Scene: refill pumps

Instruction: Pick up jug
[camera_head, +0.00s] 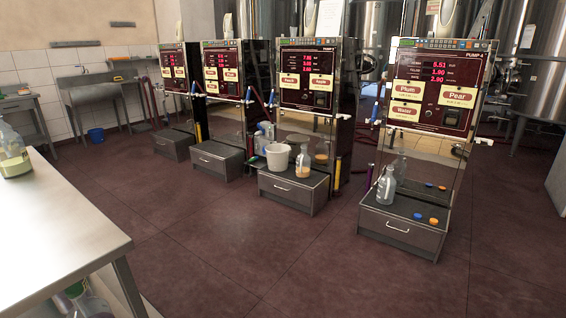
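My gripper is not in view. Several vessels could be the jug, and I cannot tell which one is meant. A clear glass jug (14,160) with yellow-green liquid stands on the steel table at the left edge, partly cut off by the frame. A clear, seemingly empty glass bottle (386,187) stands upright on the low cabinet of Pump 4. Another glass bottle (303,163) with orange contents stands on the cabinet of the pump to its left, next to a white bucket (278,157).
The steel table (70,215) fills the lower left, with containers beneath it. Orange and blue caps (420,216) lie on the Pump 4 cabinet (400,235). The dark red floor (270,260) is clear in the middle.

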